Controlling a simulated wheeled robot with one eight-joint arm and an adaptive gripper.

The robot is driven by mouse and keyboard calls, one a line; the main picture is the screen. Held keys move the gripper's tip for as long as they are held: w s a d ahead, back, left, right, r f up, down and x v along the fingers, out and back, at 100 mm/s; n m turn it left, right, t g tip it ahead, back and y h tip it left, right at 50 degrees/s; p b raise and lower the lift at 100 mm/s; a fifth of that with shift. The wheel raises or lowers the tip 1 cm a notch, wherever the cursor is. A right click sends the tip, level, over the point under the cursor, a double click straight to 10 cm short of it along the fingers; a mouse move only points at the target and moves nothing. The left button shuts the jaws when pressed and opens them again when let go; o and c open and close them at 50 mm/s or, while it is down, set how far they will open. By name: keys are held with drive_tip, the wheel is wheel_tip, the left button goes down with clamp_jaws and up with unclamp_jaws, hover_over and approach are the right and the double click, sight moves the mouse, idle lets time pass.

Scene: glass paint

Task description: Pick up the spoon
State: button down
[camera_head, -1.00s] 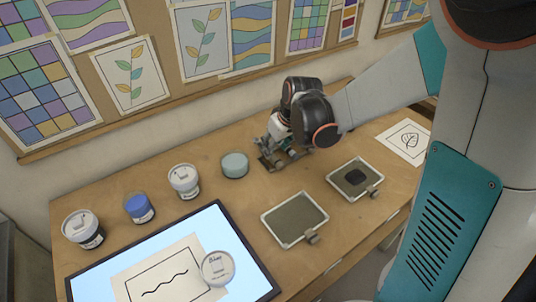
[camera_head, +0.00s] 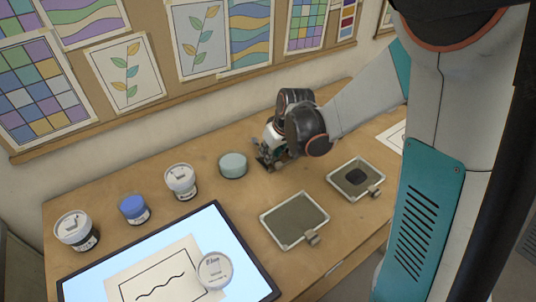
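My gripper (camera_head: 268,161) is low over the wooden table (camera_head: 225,196), just right of a round teal-lidded jar (camera_head: 233,165). Its fingers point down at the tabletop and look small and dark. I cannot tell whether they are open or shut, or whether they touch the table. I cannot make out a spoon in this view. It may be hidden behind my gripper or wrist.
White-lidded jars (camera_head: 181,181) and a blue jar (camera_head: 134,209) stand along the back left. A lit panel (camera_head: 222,233) with a drawing and a round white-lidded container (camera_head: 215,270) fills the front left. Two framed trays (camera_head: 295,219) (camera_head: 369,169) lie toward the front right.

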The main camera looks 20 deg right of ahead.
wheel_tip(320, 180, up, 20)
drive_tip(key=p, duration=0.6)
drive_tip(key=shift+p, duration=0.3)
drive_tip(key=shift+s+a, duration=0.15)
idle(1.0)
